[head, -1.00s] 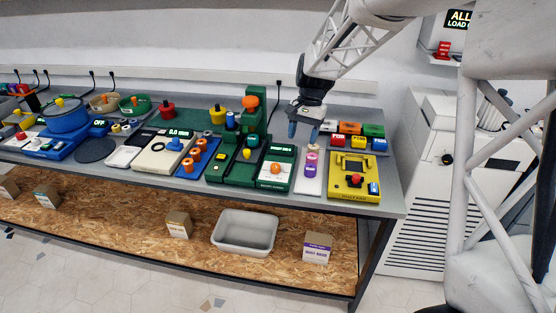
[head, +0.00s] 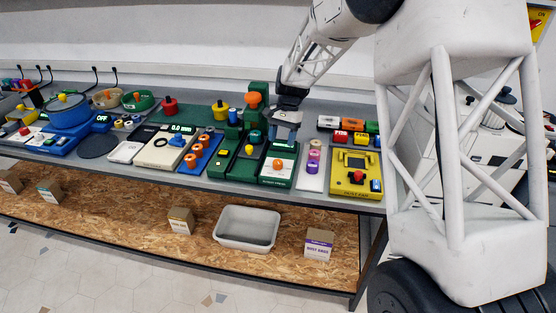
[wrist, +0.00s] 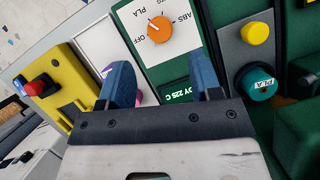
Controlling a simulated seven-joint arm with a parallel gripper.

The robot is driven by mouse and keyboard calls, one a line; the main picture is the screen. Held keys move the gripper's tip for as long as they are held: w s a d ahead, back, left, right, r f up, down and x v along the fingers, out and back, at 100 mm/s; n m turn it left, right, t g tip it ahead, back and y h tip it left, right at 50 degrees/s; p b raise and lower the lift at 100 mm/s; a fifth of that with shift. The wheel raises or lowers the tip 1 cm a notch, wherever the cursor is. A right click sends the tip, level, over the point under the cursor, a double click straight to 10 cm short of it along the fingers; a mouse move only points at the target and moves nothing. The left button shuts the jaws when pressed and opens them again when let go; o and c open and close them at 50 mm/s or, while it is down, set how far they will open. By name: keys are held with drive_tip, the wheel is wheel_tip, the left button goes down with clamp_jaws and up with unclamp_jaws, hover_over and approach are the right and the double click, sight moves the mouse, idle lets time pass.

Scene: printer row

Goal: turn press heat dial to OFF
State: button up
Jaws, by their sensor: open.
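The press heat dial (head: 278,164) is an orange knob on a white panel at the front of the green press (head: 243,168). The dial also shows near the top of the wrist view (wrist: 160,29), with OFF, PLA and ABS printed around it. A pale mark on it seems to face the PLA side; I cannot tell exactly. A partly covered display (wrist: 180,92) reads "DY 225 C". My gripper (head: 284,141) is open and empty above the display end of the panel, apart from the dial. Its blue fingers straddle the display in the wrist view (wrist: 162,78).
A yellow unit (head: 355,187) with a red knob stands right of the press, past a white strip with a purple-and-pink stack (head: 314,158). Several colored blocks (head: 350,138) stand behind the yellow unit.

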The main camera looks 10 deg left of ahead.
sight(278, 161)
drive_tip(key=shift+f, duration=0.1)
drive_tip(key=shift+x, duration=3.8)
drive_tip(key=shift+s, duration=0.1)
drive_tip(key=c, duration=0.9)
